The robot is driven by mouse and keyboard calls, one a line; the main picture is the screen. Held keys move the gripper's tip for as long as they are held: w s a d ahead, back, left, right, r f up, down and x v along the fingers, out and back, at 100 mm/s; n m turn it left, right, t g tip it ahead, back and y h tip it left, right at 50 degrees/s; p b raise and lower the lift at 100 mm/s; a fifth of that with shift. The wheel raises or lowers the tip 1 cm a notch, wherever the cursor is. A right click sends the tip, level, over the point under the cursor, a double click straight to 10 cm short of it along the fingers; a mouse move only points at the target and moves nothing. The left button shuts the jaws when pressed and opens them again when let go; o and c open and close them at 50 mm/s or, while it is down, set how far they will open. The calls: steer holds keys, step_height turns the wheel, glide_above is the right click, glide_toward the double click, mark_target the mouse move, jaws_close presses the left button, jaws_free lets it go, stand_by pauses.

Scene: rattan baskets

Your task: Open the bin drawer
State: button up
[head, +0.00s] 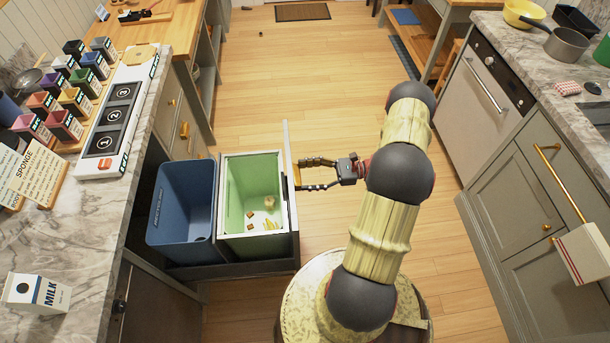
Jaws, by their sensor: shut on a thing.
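The bin drawer stands pulled out from under the left counter, and its front panel (288,145) is seen from above, nearly edge-on. Inside it are a blue bin (183,205) nearer the cabinet and a green-lined bin (240,185) nearer the front panel. The green-lined bin holds a few scraps at its bottom. My gripper (301,174) is at the outer side of the front panel, reaching from the right. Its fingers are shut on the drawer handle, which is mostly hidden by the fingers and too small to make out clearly.
The left counter (60,250) carries a milk carton (36,293), a sponge sign (40,172) and several coloured boxes. A right counter has a dishwasher (485,100) and cabinets below. The wooden floor (290,70) between is clear beyond my arm.

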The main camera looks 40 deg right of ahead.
steer(key=o, duration=1.6)
steer(key=shift+o, duration=0.5)
steer(key=v, duration=1.2)
